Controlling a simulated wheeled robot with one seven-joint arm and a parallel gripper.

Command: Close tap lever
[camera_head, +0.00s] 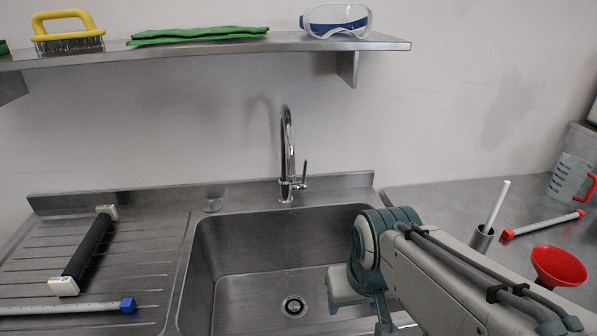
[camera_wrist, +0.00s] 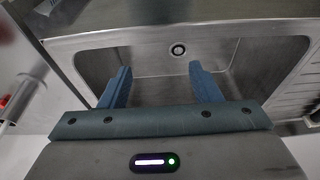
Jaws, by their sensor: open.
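The chrome tap (camera_head: 287,150) stands upright at the back edge of the sink in the head view, with a curved neck. Its small lever (camera_head: 305,172) sticks up on the right side of the tap base, nearly vertical. No tap or lever shows in the wrist view. My gripper (camera_wrist: 160,72) is open and empty in the wrist view, with its two blue fingers apart over the sink. In the head view my arm reaches in from the lower right, and its wrist is in front of and below the lever, apart from it.
The sink basin (camera_head: 232,250) is empty, with a drain (camera_head: 294,306). A black-handled tool (camera_head: 88,252) lies on the left drainboard. A red funnel (camera_head: 558,266) and a metal holder (camera_head: 482,238) stand on the right worktop. A shelf (camera_head: 200,49) hangs above the tap.

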